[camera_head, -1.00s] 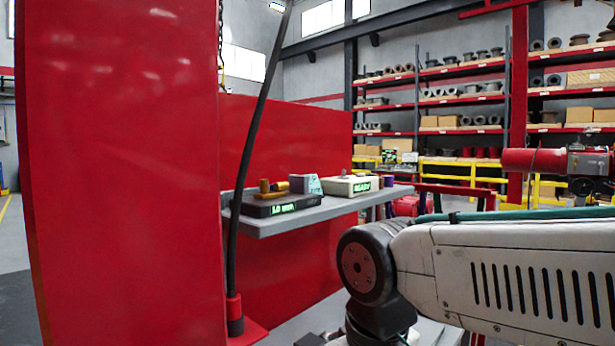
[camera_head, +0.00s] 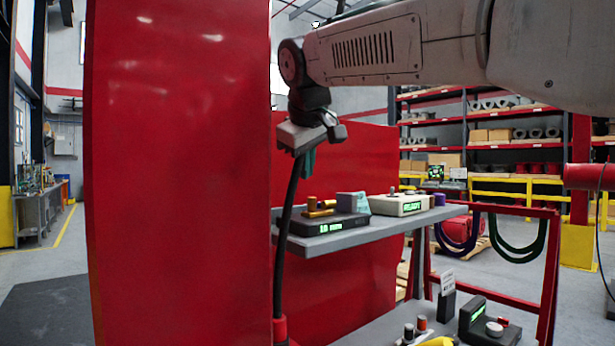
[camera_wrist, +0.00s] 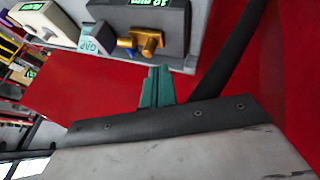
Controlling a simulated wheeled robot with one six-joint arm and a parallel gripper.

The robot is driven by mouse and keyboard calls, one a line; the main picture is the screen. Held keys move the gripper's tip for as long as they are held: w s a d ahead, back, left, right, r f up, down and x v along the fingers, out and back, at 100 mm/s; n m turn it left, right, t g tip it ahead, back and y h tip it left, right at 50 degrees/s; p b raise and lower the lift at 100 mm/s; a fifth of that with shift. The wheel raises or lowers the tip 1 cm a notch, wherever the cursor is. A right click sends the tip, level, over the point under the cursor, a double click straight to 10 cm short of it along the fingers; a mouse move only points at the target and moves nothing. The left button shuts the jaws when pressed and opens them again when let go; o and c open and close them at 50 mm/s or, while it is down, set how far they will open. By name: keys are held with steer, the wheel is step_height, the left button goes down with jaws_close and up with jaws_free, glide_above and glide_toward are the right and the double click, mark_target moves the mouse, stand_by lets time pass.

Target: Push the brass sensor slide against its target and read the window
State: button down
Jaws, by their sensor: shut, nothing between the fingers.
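The brass slide (camera_head: 320,205) is a gold piece with an upright knob, on top of a dark gauge box (camera_head: 310,224) on the grey shelf. The box's green window (camera_head: 331,228) seems to read 1.0 mm; the decimal point is unclear. A grey-teal block (camera_head: 352,202) stands at the slide's right end; whether they touch is unclear. In the wrist view the picture is turned over, with the brass slide (camera_wrist: 150,42) and a block marked GAP (camera_wrist: 97,40). My gripper (camera_head: 308,162) has teal fingers, shut and empty, pointing down above and left of the slide, apart from it.
A black hose (camera_head: 287,235) rises close to the shelf's left end, near my gripper. A large red panel (camera_head: 180,180) stands left.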

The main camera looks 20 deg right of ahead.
glide_toward(306, 212)
steer(key=x, duration=0.5)
steer(key=shift+r, duration=0.1)
